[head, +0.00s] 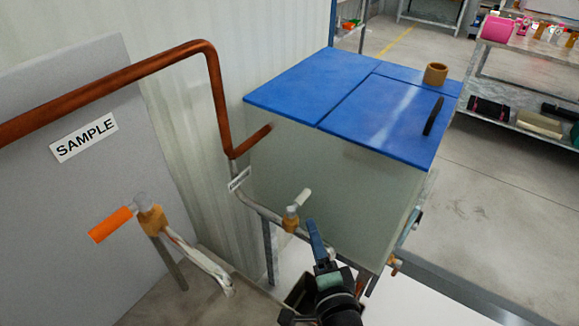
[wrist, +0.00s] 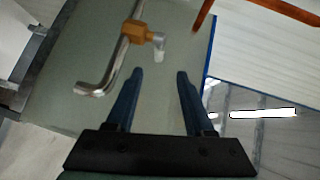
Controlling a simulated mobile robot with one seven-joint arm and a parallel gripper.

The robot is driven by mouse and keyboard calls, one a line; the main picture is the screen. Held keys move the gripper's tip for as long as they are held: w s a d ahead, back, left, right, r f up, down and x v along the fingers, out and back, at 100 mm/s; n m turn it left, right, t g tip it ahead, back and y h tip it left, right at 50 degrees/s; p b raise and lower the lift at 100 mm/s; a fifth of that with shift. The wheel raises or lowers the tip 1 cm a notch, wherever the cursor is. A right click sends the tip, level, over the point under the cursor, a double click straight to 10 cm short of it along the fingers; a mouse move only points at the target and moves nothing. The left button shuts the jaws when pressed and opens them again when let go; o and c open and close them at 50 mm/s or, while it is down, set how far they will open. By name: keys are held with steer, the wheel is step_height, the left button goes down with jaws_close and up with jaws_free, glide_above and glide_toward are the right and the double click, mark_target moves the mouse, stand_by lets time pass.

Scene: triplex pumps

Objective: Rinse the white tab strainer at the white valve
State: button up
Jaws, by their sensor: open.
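The white valve has a brass body (head: 291,218) and a short whitish handle (head: 303,197), on a grey pipe at the front of the blue-lidded tank. My gripper (head: 312,228) is close to its right in the head view. In the wrist view, the brass valve (wrist: 139,32) and its bent metal spout (wrist: 97,88) are beyond the fingers of my gripper (wrist: 160,74). The two blue fingers are apart, with nothing between them. I cannot make out the white tab strainer in either view.
An orange-handled valve (head: 111,225) stands at left by the SAMPLE panel (head: 85,137). A copper pipe (head: 130,78) runs overhead. Shelves (head: 540,65) stand back right beyond open floor.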

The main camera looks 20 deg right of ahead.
mark_target(303, 194)
steer(key=w, duration=0.4)
steer(key=w+d+f+b, duration=0.1)
steer(key=w, duration=0.3)
steer(key=w+d+b, duration=0.1)
steer(key=w, duration=0.3)
steer(key=shift+w+f, duration=0.25)
steer(key=shift+f, duration=0.15)
jaws_close()
stand_by(1.1)
